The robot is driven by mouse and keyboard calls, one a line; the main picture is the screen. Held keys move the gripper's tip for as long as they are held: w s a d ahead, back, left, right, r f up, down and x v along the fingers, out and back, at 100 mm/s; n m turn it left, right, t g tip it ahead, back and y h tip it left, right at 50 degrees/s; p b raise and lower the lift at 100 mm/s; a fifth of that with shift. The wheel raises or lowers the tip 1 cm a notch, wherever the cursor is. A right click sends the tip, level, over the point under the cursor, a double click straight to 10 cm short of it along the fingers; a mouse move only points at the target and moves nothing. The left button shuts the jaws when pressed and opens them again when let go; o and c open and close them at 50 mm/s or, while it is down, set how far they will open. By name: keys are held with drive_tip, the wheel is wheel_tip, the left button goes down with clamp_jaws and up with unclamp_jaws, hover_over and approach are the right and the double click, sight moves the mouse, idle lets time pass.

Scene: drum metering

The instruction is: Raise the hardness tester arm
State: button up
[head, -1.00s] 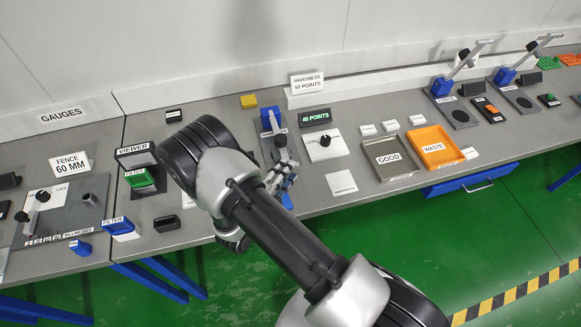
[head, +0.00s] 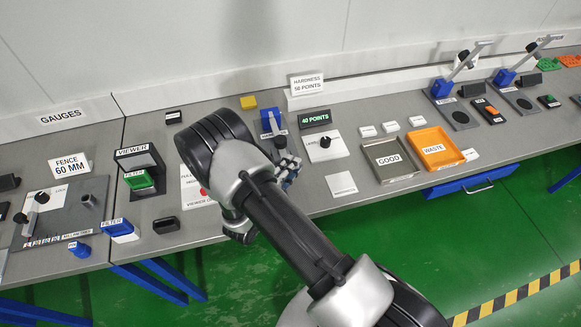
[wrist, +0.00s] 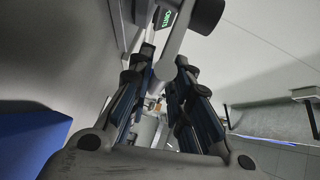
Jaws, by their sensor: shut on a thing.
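The hardness tester has a blue post (head: 270,118) and a grey arm (head: 277,134), and stands behind my gripper on the bench. My gripper (head: 287,166) is at the near end of this arm. In the wrist view my gripper (wrist: 162,80) has its fingers shut on the grey tester arm (wrist: 174,45), which runs up between the fingertips to a dark round end (wrist: 206,13). My gripper hides the tester's base in part. The display (head: 315,117) beside the tester reads 40 POINTS.
The GOOD tray (head: 388,176) and orange WASTE tray (head: 437,163) lie further right. The viewer (head: 139,170) stands left. A HARDNESS 50 POINTS sign (head: 307,84) stands behind.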

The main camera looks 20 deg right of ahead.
drive_tip(key=shift+s+f, duration=0.15)
drive_tip(key=shift+f, duration=0.1)
clamp_jaws()
